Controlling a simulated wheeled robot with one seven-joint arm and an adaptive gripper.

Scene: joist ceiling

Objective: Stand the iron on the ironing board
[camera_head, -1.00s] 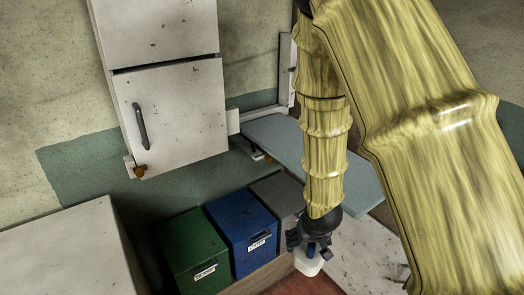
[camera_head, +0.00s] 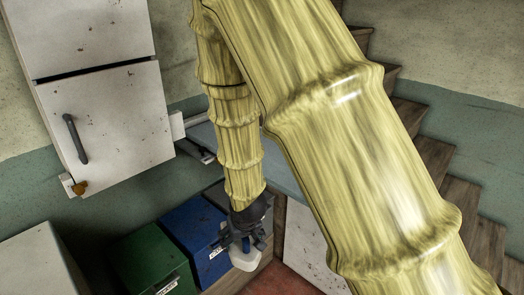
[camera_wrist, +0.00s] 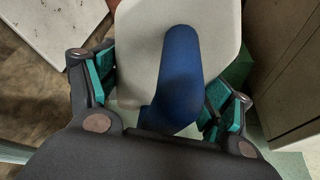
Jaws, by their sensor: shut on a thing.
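The iron (camera_head: 243,258) has a white body and, in the wrist view, a blue handle (camera_wrist: 180,75). My gripper (camera_head: 240,240) is shut on the iron and holds it in the air in front of the bins. In the wrist view the green finger pads (camera_wrist: 225,108) sit on either side of the handle. The ironing board (camera_head: 283,176) is a pale blue-grey surface against the far wall, behind my arm. My arm hides much of it. The iron is apart from the board, nearer the camera and lower in the picture.
A blue bin (camera_head: 193,232) and a green bin (camera_head: 150,263) stand left of the iron. A white two-door cabinet (camera_head: 110,110) hangs above them. A white box top (camera_head: 35,265) is at lower left. Wooden stairs (camera_head: 435,155) rise at the right, partly behind my arm.

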